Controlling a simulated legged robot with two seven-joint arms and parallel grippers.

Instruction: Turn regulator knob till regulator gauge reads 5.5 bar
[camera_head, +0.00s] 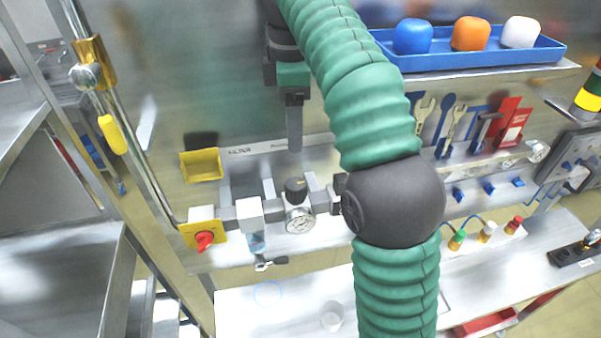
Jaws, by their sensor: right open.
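The regulator knob (296,187) is a black cap on top of the regulator, in the middle of a row of air-line fittings. The round white regulator gauge (299,219) sits just below it; its needle is too small to read. My right gripper (295,146) points down above the knob in the picture, apart from it and empty. Its fingers overlap nearly edge-on; it is open. My left gripper is not in view.
A red-and-yellow valve (204,239) and a filter (251,222) stand left of the regulator. A yellow bin (201,164) hangs above. A blue tray (470,57) with coloured blocks rests on the upper shelf. My green arm hides fittings to the right.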

